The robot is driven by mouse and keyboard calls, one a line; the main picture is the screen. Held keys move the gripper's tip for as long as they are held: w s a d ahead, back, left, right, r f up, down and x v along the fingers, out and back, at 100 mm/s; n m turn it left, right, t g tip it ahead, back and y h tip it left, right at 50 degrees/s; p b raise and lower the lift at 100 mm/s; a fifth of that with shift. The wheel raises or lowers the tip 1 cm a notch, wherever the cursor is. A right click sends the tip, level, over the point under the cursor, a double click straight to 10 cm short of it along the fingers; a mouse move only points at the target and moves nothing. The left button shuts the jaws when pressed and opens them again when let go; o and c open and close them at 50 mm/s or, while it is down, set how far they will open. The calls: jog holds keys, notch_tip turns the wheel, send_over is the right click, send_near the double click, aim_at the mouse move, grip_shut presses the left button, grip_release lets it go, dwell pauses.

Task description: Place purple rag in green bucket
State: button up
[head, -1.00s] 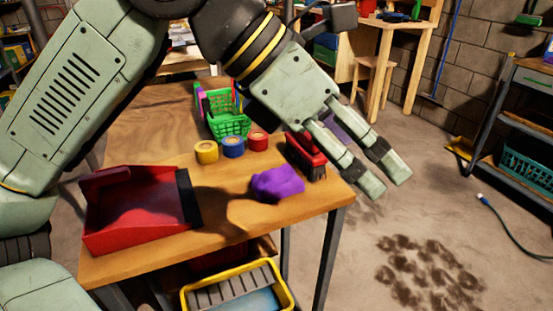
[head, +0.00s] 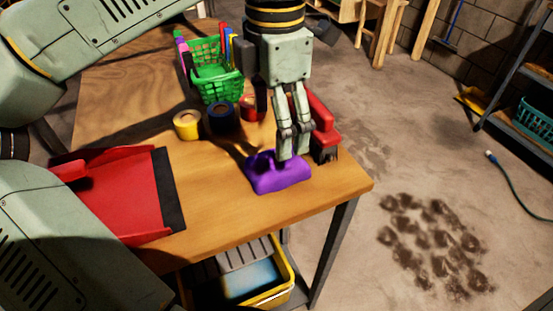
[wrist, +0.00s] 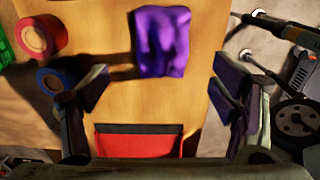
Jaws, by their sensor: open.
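The purple rag (head: 270,180) lies crumpled on the wooden table near its front right edge. It also shows in the wrist view (wrist: 162,42), ahead of and between the spread fingers. My gripper (head: 290,146) points down over the rag, open and empty. Its fingertips overlap the rag's back edge in the head view; I cannot tell whether they touch it. The green bucket (head: 222,88), a basket with openwork sides, stands farther back on the table with several coloured items at its back and left. Only its edge shows at the left of the wrist view (wrist: 4,52).
Yellow (head: 187,124), blue (head: 221,117) and red (head: 250,108) tape rolls sit between bucket and rag. A red brush (head: 323,122) stands close right of my gripper. A red dustpan (head: 115,200) lies at left. A yellow bin (head: 285,272) is below the table.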

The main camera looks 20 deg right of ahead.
notch_tip(320, 180, down, 6)
jog(key=shift+s+f, duration=0.15)
jog(key=shift+f, duration=0.1)
jog(key=shift+c, duration=0.2)
jog(key=c, duration=1.3)
jog(key=shift+r, duration=0.2)
